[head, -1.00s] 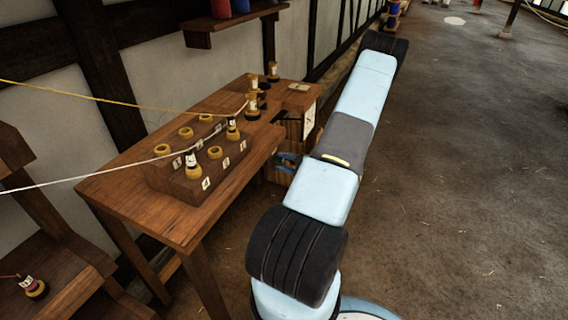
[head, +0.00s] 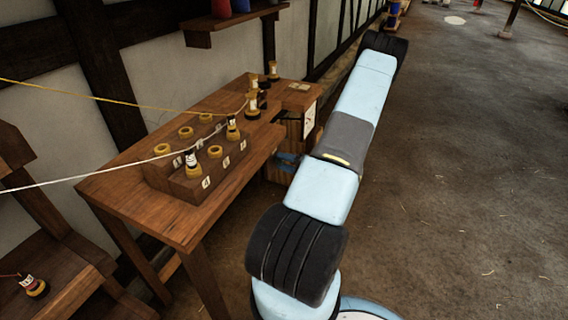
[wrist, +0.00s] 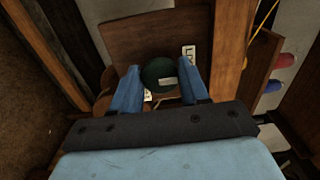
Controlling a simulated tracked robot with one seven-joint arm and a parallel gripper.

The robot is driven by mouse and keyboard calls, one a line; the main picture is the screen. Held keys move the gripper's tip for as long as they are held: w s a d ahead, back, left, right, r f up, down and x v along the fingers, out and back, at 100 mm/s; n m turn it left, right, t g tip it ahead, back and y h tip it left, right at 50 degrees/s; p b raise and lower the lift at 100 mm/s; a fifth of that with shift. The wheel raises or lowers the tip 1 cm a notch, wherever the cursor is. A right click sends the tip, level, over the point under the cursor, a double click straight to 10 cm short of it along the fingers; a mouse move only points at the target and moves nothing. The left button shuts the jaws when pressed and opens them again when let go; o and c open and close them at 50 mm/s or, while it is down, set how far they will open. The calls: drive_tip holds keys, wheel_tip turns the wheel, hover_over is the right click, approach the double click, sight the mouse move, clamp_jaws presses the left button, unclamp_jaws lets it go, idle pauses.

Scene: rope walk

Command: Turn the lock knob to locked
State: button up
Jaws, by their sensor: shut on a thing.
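The lock knob (wrist: 158,71) is a dark green round knob with a short white mark, on a brown wooden panel (wrist: 130,38) in the wrist view. The white mark lies nearly level in the picture, low and right of the knob's middle. My gripper (wrist: 160,78) has its two blue fingers shut on the knob, one on each side. A white label with dark letters (wrist: 188,58) is at the knob's upper right, partly covered by the right finger. Another white label (wrist: 148,96) shows below the knob, partly hidden. In the head view my gripper (head: 287,162) is beside the wooden box under the table's right end; the knob is hidden there.
The wooden table (head: 130,205) holds a stepped rack (head: 205,187) with several yellow rings and bobbins. A yellow rope (head: 100,92) and a white rope (head: 80,178) stretch above it from the left. Open floor (head: 460,190) lies to the right.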

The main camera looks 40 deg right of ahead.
drive_tip(key=shift+s+a+f, duration=0.1)
drive_tip(key=shift+f, duration=0.1)
drive_tip(key=o, duration=1)
drive_tip(key=shift+r, duration=0.1)
drive_tip(key=v, duration=1.3)
drive_tip(key=shift+s+d, duration=0.25)
drive_tip(key=shift+s, duration=0.1)
